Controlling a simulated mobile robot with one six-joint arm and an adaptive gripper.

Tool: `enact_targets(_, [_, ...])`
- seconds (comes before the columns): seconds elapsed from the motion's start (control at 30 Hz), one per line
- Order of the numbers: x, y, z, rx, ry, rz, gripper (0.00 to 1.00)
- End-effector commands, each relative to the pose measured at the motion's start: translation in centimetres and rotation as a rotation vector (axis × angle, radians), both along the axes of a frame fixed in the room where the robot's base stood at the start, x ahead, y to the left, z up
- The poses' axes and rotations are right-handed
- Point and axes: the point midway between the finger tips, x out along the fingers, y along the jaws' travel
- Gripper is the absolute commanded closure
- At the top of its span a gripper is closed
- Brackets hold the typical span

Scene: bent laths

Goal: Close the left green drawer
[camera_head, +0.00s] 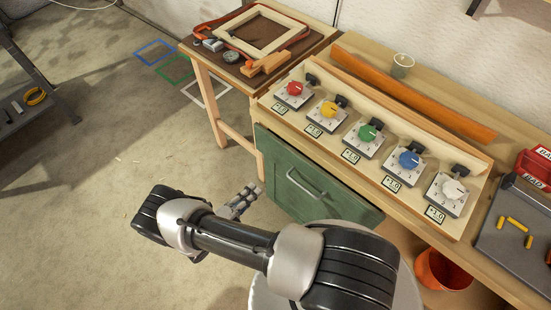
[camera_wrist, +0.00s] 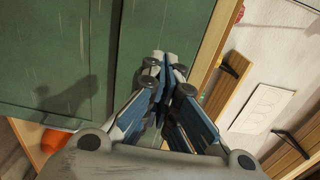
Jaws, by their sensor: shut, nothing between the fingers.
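My arm hides the lower part of the drawer front in the head view.
A panel (camera_head: 385,150) with several coloured knobs lies on the workbench above the drawer. A side table (camera_head: 200,50) with a wooden frame stands at the left end. An orange bucket (camera_head: 440,270) is under the bench at right. The floor (camera_head: 110,150) at left is mostly clear.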

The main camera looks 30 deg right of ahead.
Motion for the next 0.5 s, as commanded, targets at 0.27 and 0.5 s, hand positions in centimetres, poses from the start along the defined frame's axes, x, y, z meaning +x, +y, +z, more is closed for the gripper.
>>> enact_targets(0.27, [1.4, -3.7, 0.1, -0.006, 0.001, -0.002, 1.0])
enact_targets(0.5, [3.4, -8.5, 0.0, -0.004, 0.0, -0.003, 1.0])
